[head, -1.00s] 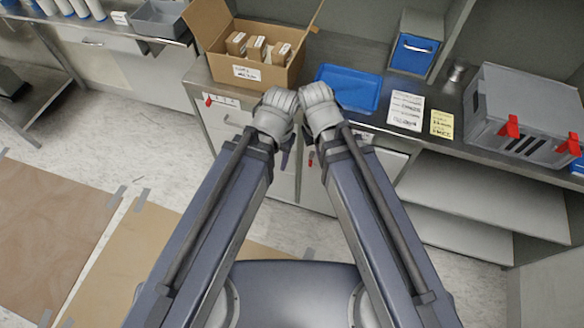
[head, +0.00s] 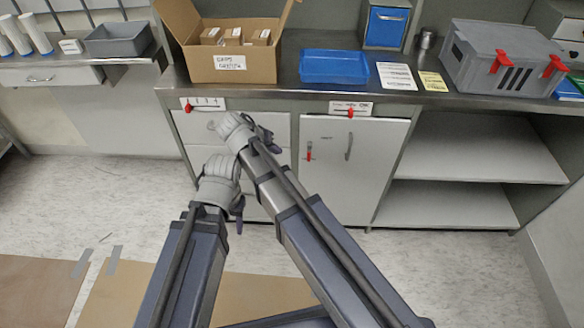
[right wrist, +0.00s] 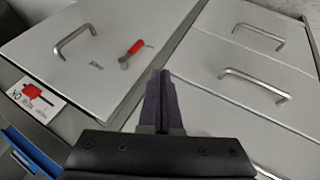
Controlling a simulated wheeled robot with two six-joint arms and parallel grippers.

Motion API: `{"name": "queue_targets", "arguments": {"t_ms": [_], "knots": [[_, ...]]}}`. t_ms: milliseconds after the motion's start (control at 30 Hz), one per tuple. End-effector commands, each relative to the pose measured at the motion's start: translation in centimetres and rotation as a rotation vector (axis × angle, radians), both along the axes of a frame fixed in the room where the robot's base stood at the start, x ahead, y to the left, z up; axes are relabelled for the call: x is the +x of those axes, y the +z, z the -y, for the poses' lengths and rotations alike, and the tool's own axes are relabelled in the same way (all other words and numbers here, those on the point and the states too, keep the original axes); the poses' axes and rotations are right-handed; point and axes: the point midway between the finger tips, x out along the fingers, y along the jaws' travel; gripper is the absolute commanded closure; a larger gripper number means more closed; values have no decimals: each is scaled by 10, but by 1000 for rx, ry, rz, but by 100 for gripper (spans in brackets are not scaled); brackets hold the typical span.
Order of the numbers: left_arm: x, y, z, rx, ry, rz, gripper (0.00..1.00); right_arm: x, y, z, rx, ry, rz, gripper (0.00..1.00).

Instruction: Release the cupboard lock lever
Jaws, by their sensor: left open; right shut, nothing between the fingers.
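The cupboard door (head: 330,180) is shut, with a metal bar handle (head: 349,146) and a small red lock lever (head: 309,151) near its left edge. In the head view the lever stands upright. In the right wrist view the red lever (right wrist: 134,47) lies on the door beyond my fingertips, with a grey pivot at one end. My right gripper (head: 266,138) is shut and empty, left of the lever and in front of the drawers; its fingers (right wrist: 160,100) do not touch the lever. My left gripper (head: 238,213) is open, lower and further left.
Drawers with bar handles (right wrist: 255,85) stand beside the door. The counter holds a cardboard box (head: 238,66), a blue tray (head: 334,67) and a grey crate (head: 500,60). Open shelves (head: 470,160) are at right.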

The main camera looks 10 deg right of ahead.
Motion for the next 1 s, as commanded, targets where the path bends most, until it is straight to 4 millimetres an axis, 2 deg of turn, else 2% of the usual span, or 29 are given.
{"name": "queue_targets", "arguments": {"t_ms": [467,567,1000], "knots": [[0,-5,0,0,0,0,50,3,-4,1,-4,-4,9,100],[0,-14,0,0,0,0,50,6,-13,5,-3,-4,8,100],[0,-76,0,3,-1,1,50,31,-76,42,-2,-6,8,100]]}}
